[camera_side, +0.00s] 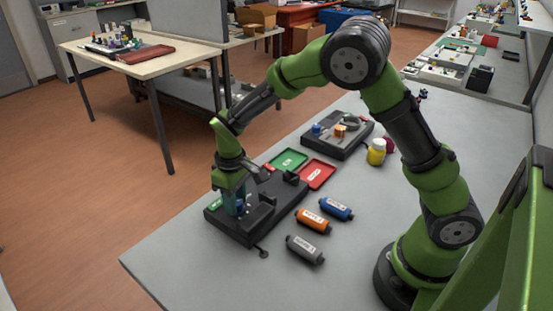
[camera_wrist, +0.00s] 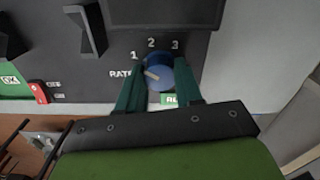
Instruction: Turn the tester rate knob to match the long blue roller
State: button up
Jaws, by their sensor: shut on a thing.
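The dark tester (camera_side: 262,212) sits at the table's left edge in the side view. Its blue rate knob (camera_wrist: 160,77) shows in the wrist view, with a pale pointer mark slanting up and left, roughly toward the 1. The numbers 1, 2 and 3 are printed in an arc above it. My gripper (camera_wrist: 158,75) is shut on the knob, one green finger on each side; in the side view my gripper (camera_side: 237,198) points down at the tester's left end. A blue roller (camera_side: 336,209) with a white label lies on the table right of the tester.
An orange roller (camera_side: 312,220) and a dark grey roller (camera_side: 305,250) lie near the blue one. Green (camera_side: 288,161) and red (camera_side: 317,174) trays lie behind the tester. A red switch (camera_wrist: 38,92) is by OFF.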

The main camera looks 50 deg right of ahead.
jog(key=m, duration=0.4)
jog(key=shift+m, duration=0.4)
jog(key=m, duration=0.8)
jog(key=shift+m, duration=0.4)
jog(key=shift+r+m, duration=0.1)
jog(key=shift+m, duration=1.8)
